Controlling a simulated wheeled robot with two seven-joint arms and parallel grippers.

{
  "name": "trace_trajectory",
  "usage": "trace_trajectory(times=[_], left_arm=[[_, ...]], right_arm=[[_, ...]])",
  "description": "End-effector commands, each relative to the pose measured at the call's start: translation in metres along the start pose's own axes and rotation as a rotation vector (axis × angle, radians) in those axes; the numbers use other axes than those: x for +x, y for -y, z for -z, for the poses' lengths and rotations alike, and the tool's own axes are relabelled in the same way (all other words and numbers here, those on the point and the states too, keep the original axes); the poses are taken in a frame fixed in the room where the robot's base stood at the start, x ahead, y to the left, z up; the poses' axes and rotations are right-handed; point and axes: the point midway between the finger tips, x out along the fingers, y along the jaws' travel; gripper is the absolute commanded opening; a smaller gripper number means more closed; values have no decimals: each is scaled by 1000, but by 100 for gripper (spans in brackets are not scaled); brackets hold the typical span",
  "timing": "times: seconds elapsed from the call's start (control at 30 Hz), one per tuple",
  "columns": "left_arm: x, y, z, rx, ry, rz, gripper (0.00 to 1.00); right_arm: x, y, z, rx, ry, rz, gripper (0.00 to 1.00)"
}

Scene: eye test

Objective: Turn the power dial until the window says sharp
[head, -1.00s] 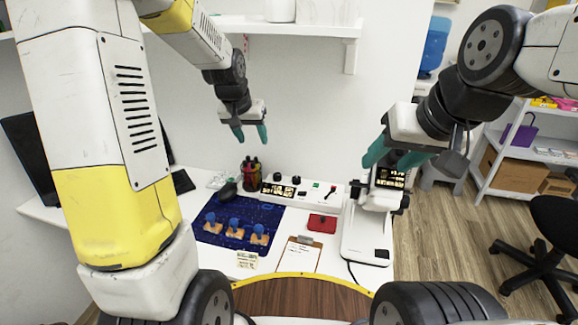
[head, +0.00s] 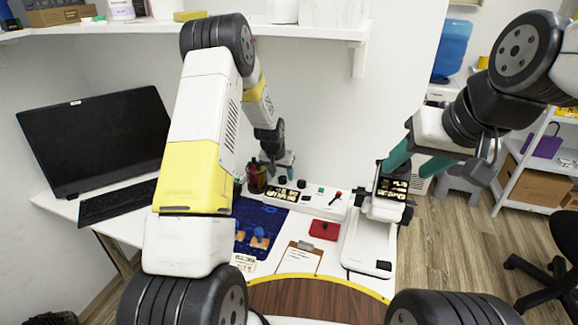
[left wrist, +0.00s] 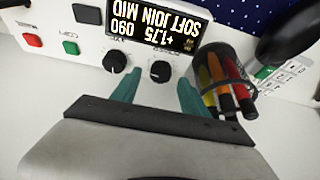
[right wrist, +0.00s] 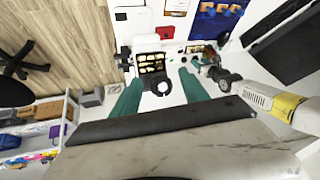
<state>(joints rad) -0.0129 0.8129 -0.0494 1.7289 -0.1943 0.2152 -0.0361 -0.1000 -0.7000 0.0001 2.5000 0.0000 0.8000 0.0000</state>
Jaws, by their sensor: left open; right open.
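A white console (head: 318,201) stands on the desk with two black dials, the left one (head: 282,180) and the right one (head: 301,184). In the left wrist view its window (left wrist: 155,24) shows upside down and reads "SOFT JOIN MID", "+1.75" and "090". My left gripper (head: 285,164) is open, low over the console. In its wrist view one dial (left wrist: 160,71) appears between the fingertips; the other dial (left wrist: 115,62) is outside them. I cannot tell whether the fingers touch it. The dial labels are too small to read. My right gripper (right wrist: 160,80) is open and empty, near a lens stand (head: 370,240).
A pen cup (left wrist: 222,85) stands close beside my left fingers. A blue mat (head: 270,212), a red pad (head: 324,229) and a clipboard (head: 298,260) lie in front of the console. A monitor (head: 95,140) and keyboard (head: 115,203) are at left.

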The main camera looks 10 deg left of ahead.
Motion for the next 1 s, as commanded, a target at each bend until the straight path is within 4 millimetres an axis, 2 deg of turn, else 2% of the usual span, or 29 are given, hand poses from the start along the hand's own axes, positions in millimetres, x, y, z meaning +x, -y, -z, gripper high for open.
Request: trace_trajectory(times=[0.03, 0.17, 0.47, 0.73, 1.0], left_arm=[[8, 0, -1, 0, 2, 0, 52], [17, 0, 0, 0, 1, 0, 52], [20, 0, 0, 0, 0, 0, 52], [20, 0, 0, 0, 0, 0, 1], [20, 2, -1, 59, 2, -28, 0]], right_arm=[[0, 0, 0, 0, 0, 0, 52], [0, 0, 0, 0, 0, 0, 52], [0, 0, 0, 0, 0, 0, 52], [0, 0, 0, 0, 0, 0, 52], [0, 0, 0, 0, 0, 0, 52]])
